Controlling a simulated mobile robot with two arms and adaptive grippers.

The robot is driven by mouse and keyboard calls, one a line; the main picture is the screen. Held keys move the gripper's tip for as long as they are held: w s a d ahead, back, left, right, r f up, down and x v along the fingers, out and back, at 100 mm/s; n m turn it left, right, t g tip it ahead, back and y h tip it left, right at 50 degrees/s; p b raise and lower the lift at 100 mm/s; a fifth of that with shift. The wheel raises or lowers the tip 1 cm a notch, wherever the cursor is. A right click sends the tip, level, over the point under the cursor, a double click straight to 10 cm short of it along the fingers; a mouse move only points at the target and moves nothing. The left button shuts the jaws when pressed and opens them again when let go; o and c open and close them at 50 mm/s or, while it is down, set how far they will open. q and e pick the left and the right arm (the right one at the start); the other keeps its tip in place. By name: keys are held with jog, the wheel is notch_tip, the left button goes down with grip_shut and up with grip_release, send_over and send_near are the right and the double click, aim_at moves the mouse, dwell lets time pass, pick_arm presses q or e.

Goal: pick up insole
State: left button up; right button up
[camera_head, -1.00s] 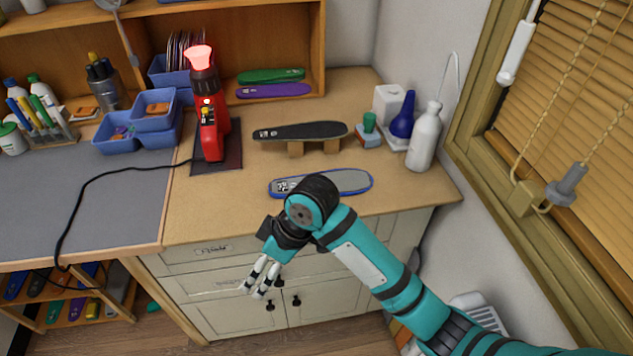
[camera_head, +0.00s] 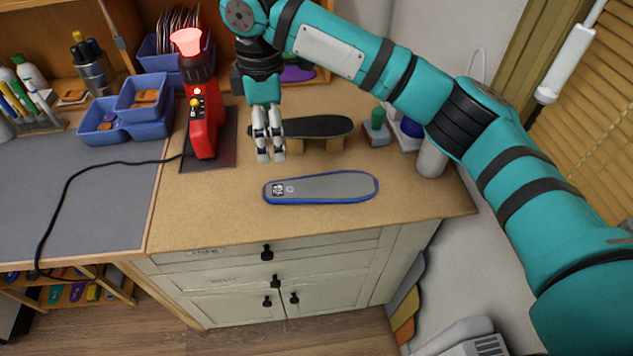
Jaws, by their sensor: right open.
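A grey insole with a blue rim (camera_head: 325,187) lies flat on the wooden cabinet top, near its front edge. A small black-and-white label shows at its left end. My right gripper (camera_head: 270,158) points down over the cabinet top, behind and above the insole's left end. Its fingers are open and empty, apart from the insole. A black insole (camera_head: 312,127) rests on a wooden stand (camera_head: 300,145) behind, partly hidden by my right gripper. My left gripper is not in view.
A red heat tool (camera_head: 201,115) stands on a dark pad to the left. Blue bins (camera_head: 133,115) and a black cable (camera_head: 75,185) lie further left. A white bottle (camera_head: 431,160), partly hidden by my arm, stands at the right.

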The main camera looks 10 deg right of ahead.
notch_tip(320, 180, down, 4)
jog(key=p, duration=0.2)
send_over(279, 190)
notch_tip(279, 190, down, 6)
jog(key=shift+r, duration=0.1)
jog(key=shift+f, duration=0.5)
notch_tip(279, 190, down, 5)
jog(key=shift+d+r+p, duration=0.1)
jog(key=shift+p, duration=0.5)
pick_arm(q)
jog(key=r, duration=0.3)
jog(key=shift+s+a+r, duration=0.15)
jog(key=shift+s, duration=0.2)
pick_arm(e)
jog(key=shift+c, duration=0.6)
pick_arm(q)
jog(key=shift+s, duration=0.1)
pick_arm(e)
jog(key=c, duration=0.9)
